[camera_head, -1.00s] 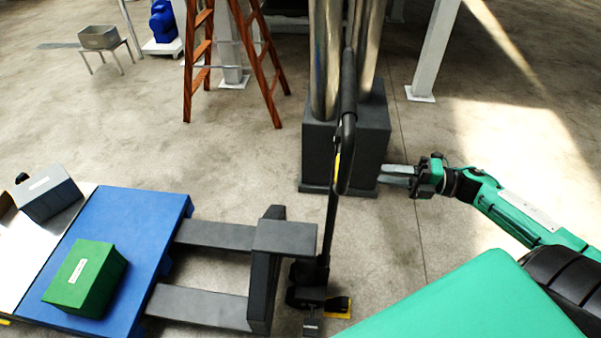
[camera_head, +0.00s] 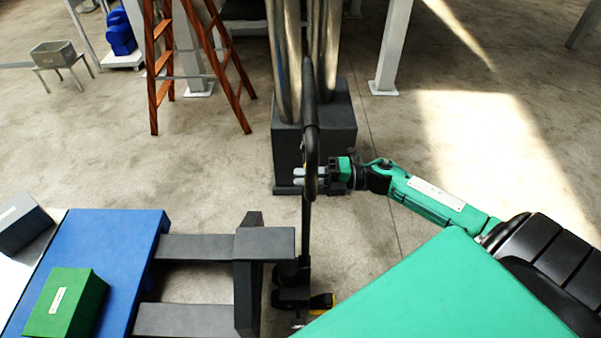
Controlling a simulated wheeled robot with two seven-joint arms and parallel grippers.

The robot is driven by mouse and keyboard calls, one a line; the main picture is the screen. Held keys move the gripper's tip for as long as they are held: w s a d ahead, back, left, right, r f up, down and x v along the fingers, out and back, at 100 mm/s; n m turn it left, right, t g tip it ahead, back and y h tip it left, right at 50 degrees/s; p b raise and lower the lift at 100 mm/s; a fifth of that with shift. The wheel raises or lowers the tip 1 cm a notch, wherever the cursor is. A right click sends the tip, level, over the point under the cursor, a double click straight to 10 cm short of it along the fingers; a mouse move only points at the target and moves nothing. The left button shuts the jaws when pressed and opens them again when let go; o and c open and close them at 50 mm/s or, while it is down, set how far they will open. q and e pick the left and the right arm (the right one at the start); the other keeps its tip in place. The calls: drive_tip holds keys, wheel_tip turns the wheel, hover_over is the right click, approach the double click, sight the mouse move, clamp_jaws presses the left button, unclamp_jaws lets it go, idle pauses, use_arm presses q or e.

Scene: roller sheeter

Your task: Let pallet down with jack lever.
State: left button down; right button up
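The pallet jack (camera_head: 265,246) stands left of centre, with its dark forks running left to the blue pallet (camera_head: 105,240). Its upright handle with a black loop grip (camera_head: 311,150) rises in front of the dark column base. A small lever on the handle cannot be made out. My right gripper (camera_head: 300,180) is at the lower part of the loop grip, its grey fingers reaching left behind or around it. I cannot tell whether it touches the handle or how far the fingers are apart. A green box (camera_head: 65,302) sits on the pallet. My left gripper is not in view.
A dark block with shiny pipes (camera_head: 340,120) stands just behind the handle. An orange ladder (camera_head: 160,70) is at the back left. A grey box (camera_head: 22,222) lies at the far left. Open floor (camera_head: 470,150) lies to the right.

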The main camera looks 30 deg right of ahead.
drive_tip(key=shift+w+a, duration=0.3)
drive_tip(key=shift+a, duration=0.25)
clamp_jaws()
